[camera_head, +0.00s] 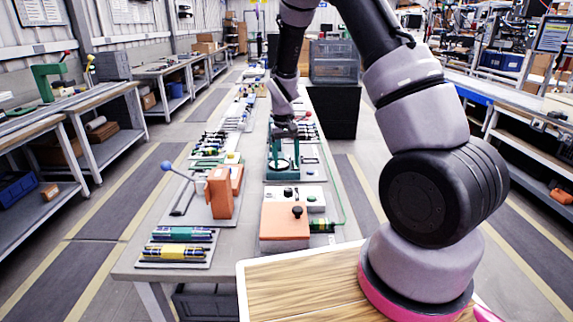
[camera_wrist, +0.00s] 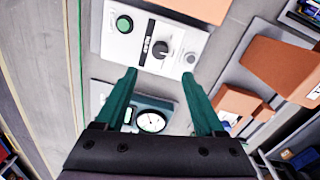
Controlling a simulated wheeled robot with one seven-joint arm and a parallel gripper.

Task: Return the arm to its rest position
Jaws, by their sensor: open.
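My arm rises from the bottom right of the head view, bends over the top and comes down over the long workbench (camera_head: 160,215). My gripper (camera_head: 284,174) hangs over the bench's middle, pointing down. In the wrist view my gripper (camera_wrist: 160,72) has its two green fingers spread apart with nothing held between them. A round gauge (camera_wrist: 152,121) on a green panel shows between the fingers, below them. A white control box (camera_wrist: 125,45) with a green button and black knob lies beyond the fingertips. I cannot tell the exact height of the fingertips.
An orange block (camera_head: 285,222) and an orange post (camera_head: 220,192) with a blue-knobbed lever stand on the near bench. A tray of yellow-and-green handled tools (camera_head: 180,236) lies at the near left. A wooden-topped surface (camera_head: 310,285) is close in front. Striped aisles run on both sides.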

